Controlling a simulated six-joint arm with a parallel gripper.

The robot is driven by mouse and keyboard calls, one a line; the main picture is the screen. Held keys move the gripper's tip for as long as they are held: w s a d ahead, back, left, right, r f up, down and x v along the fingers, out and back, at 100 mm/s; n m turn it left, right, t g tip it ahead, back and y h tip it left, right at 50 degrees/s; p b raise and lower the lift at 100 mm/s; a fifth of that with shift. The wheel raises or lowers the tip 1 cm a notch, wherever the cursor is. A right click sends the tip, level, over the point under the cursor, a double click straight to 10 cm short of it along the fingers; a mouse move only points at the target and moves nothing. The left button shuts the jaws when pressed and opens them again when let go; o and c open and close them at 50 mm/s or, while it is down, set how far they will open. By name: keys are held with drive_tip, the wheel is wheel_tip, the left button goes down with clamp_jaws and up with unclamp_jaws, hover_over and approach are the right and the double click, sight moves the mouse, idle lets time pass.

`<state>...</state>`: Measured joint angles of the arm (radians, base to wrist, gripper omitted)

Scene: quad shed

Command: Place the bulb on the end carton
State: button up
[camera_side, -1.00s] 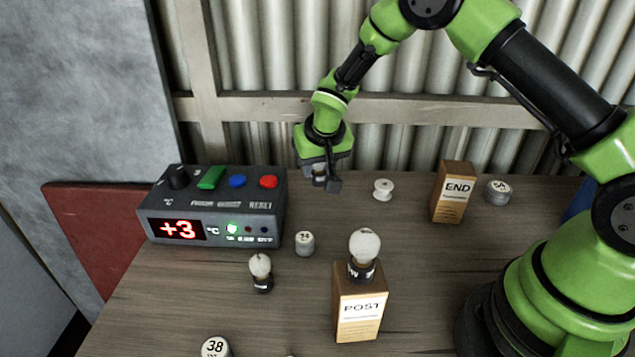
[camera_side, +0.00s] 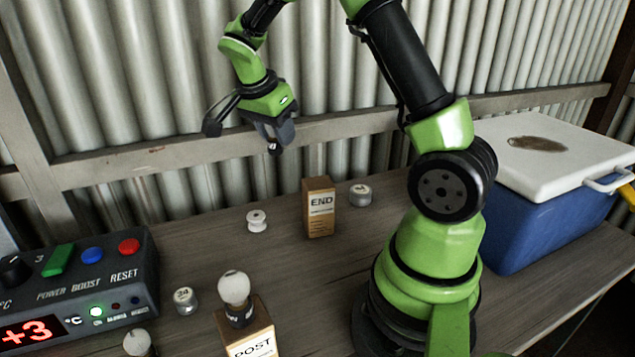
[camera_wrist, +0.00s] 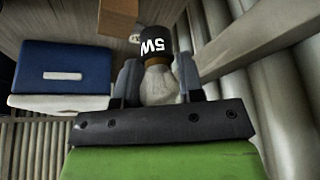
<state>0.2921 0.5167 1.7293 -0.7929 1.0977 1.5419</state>
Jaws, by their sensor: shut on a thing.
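My gripper (camera_side: 272,140) hangs in the air before the corrugated wall, above and to the left of the END carton. It is shut on a bulb (camera_wrist: 160,84). In the wrist view the pale glass lies between the jaws and the black base marked 5W points away from the gripper. In the side view only a small dark bit of the bulb shows below the fingers. The end carton (camera_side: 320,212), brown with a white END label, stands upright on the bench with nothing on top.
Another bulb (camera_side: 234,288) stands on the POST carton (camera_side: 250,338). A further bulb (camera_side: 138,343) is cut off below. A control box (camera_side: 75,285) is left; a blue cooler (camera_side: 535,220) is right.

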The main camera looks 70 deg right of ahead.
drive_tip(key=s+d+r+m+g+y, duration=0.1)
drive_tip(key=s+d+r+m+g, duration=0.2)
drive_tip(key=s+m, duration=0.4)
approach(330, 181)
drive_tip(key=shift+m+t+y, duration=0.3)
drive_tip(key=shift+m+y, duration=0.1)
drive_tip(key=x, duration=0.5)
drive_tip(key=shift+s+d+r, duration=0.1)
drive_tip(key=shift+s+d, duration=0.2)
drive_tip(key=shift+d, duration=0.1)
drive_tip(key=o, duration=0.9)
